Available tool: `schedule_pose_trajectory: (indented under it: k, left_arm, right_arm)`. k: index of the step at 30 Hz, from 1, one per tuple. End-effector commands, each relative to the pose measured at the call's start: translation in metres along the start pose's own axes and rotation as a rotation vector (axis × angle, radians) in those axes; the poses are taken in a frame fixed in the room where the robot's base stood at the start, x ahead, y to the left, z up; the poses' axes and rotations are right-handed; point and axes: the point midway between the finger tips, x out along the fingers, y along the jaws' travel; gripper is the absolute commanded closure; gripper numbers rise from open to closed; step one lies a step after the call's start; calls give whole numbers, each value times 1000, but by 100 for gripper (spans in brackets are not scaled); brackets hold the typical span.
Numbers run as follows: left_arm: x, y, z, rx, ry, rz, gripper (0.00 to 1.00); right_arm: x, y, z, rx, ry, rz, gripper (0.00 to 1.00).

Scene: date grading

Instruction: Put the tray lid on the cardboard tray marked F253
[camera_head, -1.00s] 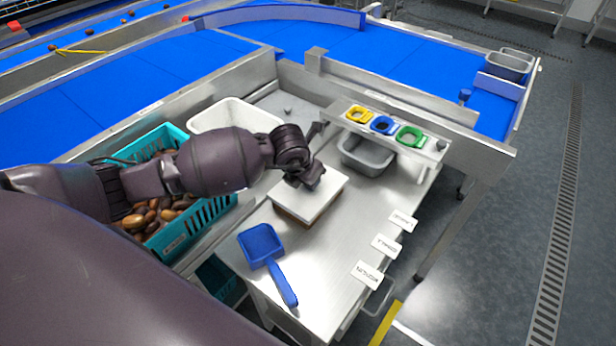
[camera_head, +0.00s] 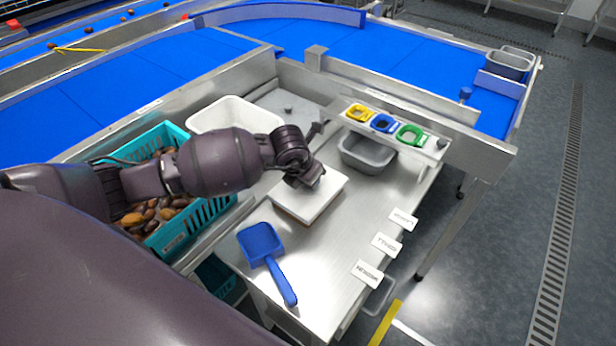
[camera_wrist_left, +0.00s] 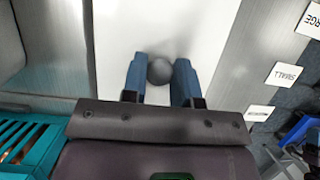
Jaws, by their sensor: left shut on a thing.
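The white tray lid (camera_head: 325,195) lies level at the middle of the steel bench, with a grey round knob (camera_wrist_left: 160,71) on top. My left gripper (camera_head: 316,183) is over the lid, and the left wrist view shows its two blue fingertips (camera_wrist_left: 161,80) shut on the knob from both sides. The cardboard tray is hidden under the lid, so its F253 mark cannot be read. I cannot tell whether the lid is fully seated.
A blue scoop (camera_head: 262,243) lies in front of the lid. A teal crate (camera_head: 205,218) of dates and a white tub (camera_head: 232,112) stand left and behind. A grey bin (camera_head: 366,154) sits behind right, under a rack with coloured holders. White label cards (camera_head: 386,244) line the right edge.

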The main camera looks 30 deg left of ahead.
Motion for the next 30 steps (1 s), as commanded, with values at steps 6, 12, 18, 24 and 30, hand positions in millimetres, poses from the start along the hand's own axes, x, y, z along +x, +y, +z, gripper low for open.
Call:
schedule_pose_trajectory:
  k: [6, 12, 18, 24, 30]
  left_arm:
    - [2, 0, -1, 0, 0, 0, 95]
    - [4, 0, -2, 0, 0, 0, 95]
    - [6, 0, -2, 0, 0, 0, 70]
    - [5, 0, -2, 0, 0, 0, 43]
    - [5, 0, -2, 0, 0, 0, 38]
  right_arm:
    - [0, 0, 2, 0, -2, 0, 47]
    - [1, 0, 3, 0, -3, 0, 47]
    - [1, 0, 4, 0, -4, -1, 47]
    - [1, 0, 3, 0, -4, 0, 47]
    - [1, 0, 3, -1, -4, 0, 47]
